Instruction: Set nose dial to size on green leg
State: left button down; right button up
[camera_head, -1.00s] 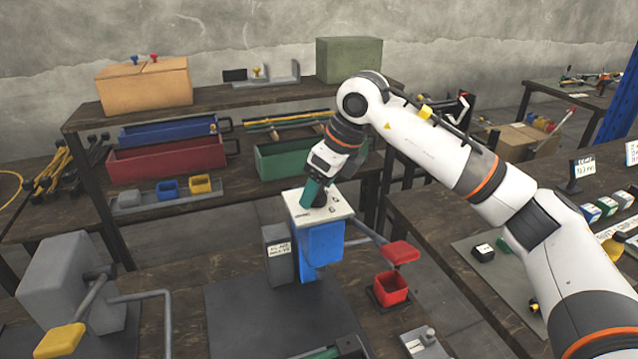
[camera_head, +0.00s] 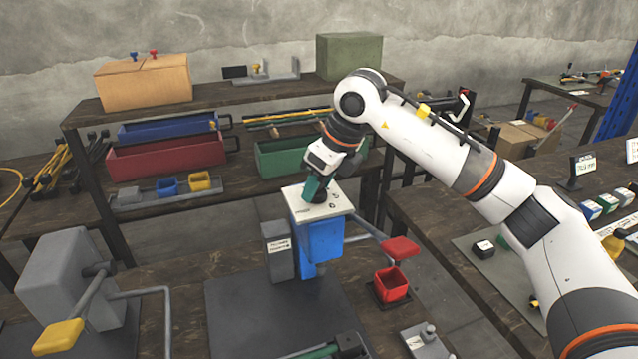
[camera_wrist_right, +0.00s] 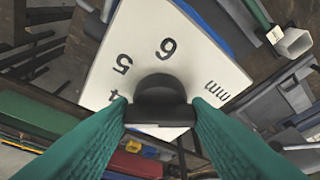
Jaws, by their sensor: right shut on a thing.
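The nose dial is a black knob (camera_wrist_right: 160,92) on a white plate (camera_head: 332,207) on top of a blue press head (camera_head: 320,243). My right gripper (camera_head: 313,192) reaches down onto it from above, its green fingers shut on the knob. In the right wrist view, the fingers sit on either side of the knob. The plate there shows a 6, a 5, a partly covered 4, and "mm". The knob's pointer mark cannot be made out. A green piece with a dark end (camera_head: 330,350) lies at the bottom edge, partly cut off. My left gripper is not in view.
A grey press with a yellow-ended lever (camera_head: 65,280) stands at left. The dark mat (camera_head: 250,320) in front has bare room.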

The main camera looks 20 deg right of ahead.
jog(key=m+b, duration=0.1)
jog(key=m, duration=0.1)
jog(key=m+h+b, duration=0.1)
jog(key=m+b, duration=0.1)
jog(key=shift+a+f+m+t+h, duration=0.1)
jog(key=shift+a+m+t+h, duration=0.05)
jog(key=shift+m+t+h, duration=0.2)
jog(key=shift+a+m+h+b, duration=0.1)
jog(key=shift+m+h+b, duration=0.85)
jog(key=shift+m, duration=1.2)
jog(key=o, duration=1)
jog(key=shift+s, duration=0.1)
jog(key=shift+r, duration=0.25)
jog(key=v, duration=1.1)
jog(key=shift+s+r+b, duration=0.25)
jog(key=shift+r+b, duration=0.1)
jog(key=shift+b, duration=0.05)
